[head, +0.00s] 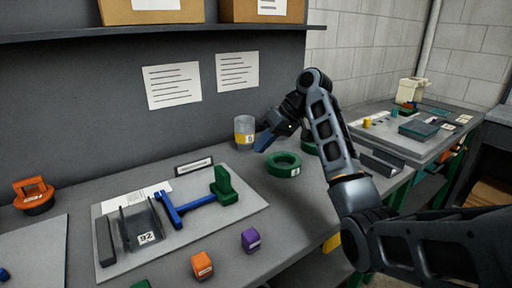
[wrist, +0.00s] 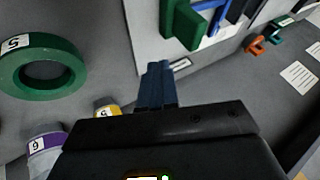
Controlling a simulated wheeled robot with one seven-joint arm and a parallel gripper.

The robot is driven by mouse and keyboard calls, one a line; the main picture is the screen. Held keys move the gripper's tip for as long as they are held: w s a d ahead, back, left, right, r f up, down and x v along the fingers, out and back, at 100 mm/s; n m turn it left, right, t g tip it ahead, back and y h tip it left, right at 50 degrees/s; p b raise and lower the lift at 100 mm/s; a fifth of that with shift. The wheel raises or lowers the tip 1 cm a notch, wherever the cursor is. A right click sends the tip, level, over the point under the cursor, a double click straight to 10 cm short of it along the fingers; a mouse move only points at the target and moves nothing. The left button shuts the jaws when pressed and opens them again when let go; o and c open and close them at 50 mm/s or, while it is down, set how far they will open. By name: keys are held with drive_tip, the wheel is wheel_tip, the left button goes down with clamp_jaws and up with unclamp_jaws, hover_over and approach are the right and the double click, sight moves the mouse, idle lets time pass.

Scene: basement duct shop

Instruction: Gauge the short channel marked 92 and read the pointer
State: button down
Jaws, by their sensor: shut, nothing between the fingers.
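The short dark channel marked 92 (head: 128,219) lies on a light grey board (head: 228,222) on the bench, beside a plain dark bar (head: 105,241). Right of it lies a blue gauge-like piece (head: 172,209) with a blue bar running to a green upright block (head: 222,184). The green block (wrist: 184,22) and part of the blue piece (wrist: 214,8) show at the top of the wrist view. No pointer reading can be made out. My gripper (head: 264,142) is shut and empty, above the bench by the yellow-banded cup, apart from the channel; its blue fingers (wrist: 157,82) are together.
A green ring (head: 284,164) and a yellow-banded cup (head: 244,133) stand near my gripper. A purple-banded cup (wrist: 44,152) shows in the wrist view. Orange (head: 202,265) and purple (head: 250,240) blocks sit near the front edge. A small label stand (head: 194,166) is behind the board.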

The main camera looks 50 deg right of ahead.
sight(223, 183)
drive_tip(key=w+a+f, duration=0.1)
drive_tip(key=f, duration=0.1)
drive_tip(key=w+a+f, duration=0.2)
drive_tip(key=w+a+f+p, duration=0.1)
drive_tip(key=a+f, duration=0.1)
drive_tip(key=shift+w+a, duration=0.2)
drive_tip(key=shift+a, duration=0.05)
drive_tip(key=shift+w+a, duration=0.2)
drive_tip(key=shift+a, duration=0.25)
drive_tip(key=shift+a, duration=0.1)
